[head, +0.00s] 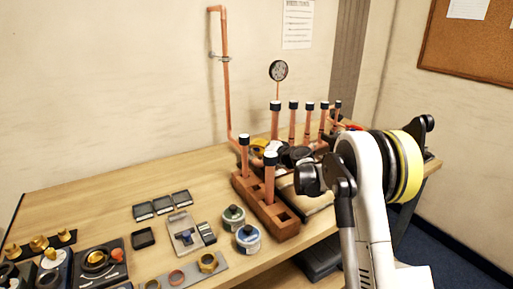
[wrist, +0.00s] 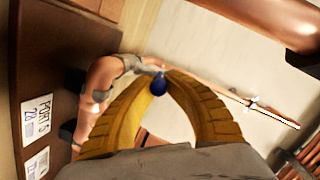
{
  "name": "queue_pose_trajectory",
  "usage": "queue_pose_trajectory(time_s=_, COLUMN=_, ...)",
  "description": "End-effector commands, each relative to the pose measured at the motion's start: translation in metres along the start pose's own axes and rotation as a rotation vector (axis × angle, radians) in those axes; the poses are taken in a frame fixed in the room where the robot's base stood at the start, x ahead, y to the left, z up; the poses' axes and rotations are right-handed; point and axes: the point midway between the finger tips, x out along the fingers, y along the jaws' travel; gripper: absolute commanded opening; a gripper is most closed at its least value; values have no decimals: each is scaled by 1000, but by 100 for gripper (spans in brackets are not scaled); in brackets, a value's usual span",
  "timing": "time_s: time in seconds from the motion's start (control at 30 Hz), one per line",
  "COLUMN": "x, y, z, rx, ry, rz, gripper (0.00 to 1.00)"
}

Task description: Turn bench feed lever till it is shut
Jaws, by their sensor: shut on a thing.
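In the wrist view, the two yellow ribbed fingers of my gripper (wrist: 162,80) curve in from both sides and meet at their tips. A small dark blue rounded piece, which looks like the grip of the bench feed lever (wrist: 158,86), sits between the fingertips, and they are shut on it. A copper pipe with an elbow (wrist: 103,72) and a grey fitting lies right beside the left finger. The lever's pivot and its angle are hidden. In the head view my arm covers the area, and I cannot make out the lever or the fingertips there.
A wooden block (head: 275,222) with upright capped copper pipes stands close to my arm. A round gauge (head: 278,71) rises behind. Jars (head: 247,237) and small black trays (head: 142,238) lie on the bench's left.

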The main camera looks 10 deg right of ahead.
Motion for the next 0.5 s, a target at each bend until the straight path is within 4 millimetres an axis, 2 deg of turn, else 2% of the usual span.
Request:
queue_pose_trajectory(time_s=0.2, x=3, y=-7, z=10, rx=31, ry=125, rz=78, gripper=0)
queue_pose_trajectory(time_s=0.5, x=3, y=-8, z=10, rx=38, ry=151, rz=89, gripper=0)
